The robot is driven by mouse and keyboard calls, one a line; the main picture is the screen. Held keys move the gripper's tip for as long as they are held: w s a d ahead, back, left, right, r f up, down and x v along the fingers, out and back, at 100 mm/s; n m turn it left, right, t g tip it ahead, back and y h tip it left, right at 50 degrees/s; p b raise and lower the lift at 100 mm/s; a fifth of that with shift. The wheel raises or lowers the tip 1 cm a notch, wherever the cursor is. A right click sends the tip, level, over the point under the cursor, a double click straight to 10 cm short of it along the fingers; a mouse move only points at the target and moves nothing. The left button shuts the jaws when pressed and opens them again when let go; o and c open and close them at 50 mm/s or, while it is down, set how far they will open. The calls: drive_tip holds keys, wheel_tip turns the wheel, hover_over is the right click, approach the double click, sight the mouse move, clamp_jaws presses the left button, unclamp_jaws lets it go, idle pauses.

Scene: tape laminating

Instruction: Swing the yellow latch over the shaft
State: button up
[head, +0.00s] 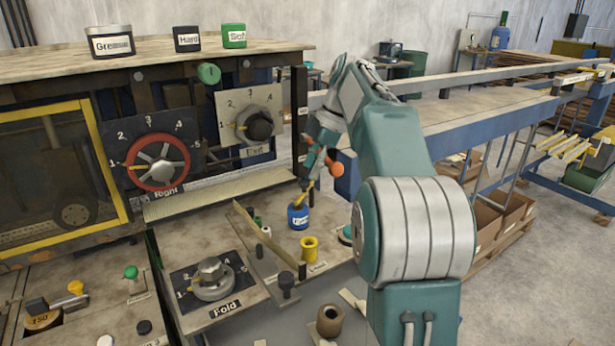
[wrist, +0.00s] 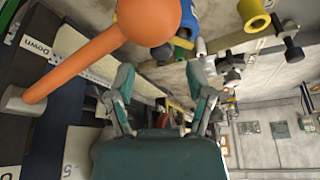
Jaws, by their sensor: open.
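I cannot tell for certain which part is the yellow latch or the shaft. In the head view a long, flat yellowish bar (head: 258,236) runs slantwise over the bench, left of a yellow flanged spool (head: 308,249). The spool also shows in the wrist view, top right (wrist: 253,16). My gripper (head: 310,170) is above and behind the blue labelled pot (head: 298,217), beside a lever with an orange ball (head: 335,169). In the wrist view my gripper (wrist: 160,70) has its fingers apart with nothing between them. The orange ball (wrist: 148,17) and its rod loom large there.
The Fold dial (head: 211,278) and a dark upright peg (head: 286,282) stand at the front of the bench. The Right dial (head: 160,165) and Exit dial (head: 255,125) are on the panel. My arm hides part of the bench's right side.

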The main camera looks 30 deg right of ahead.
drive_tip(key=v, duration=0.4)
drive_tip(key=shift+d+r, duration=0.1)
drive_tip(key=shift+d, duration=0.2)
idle(0.3)
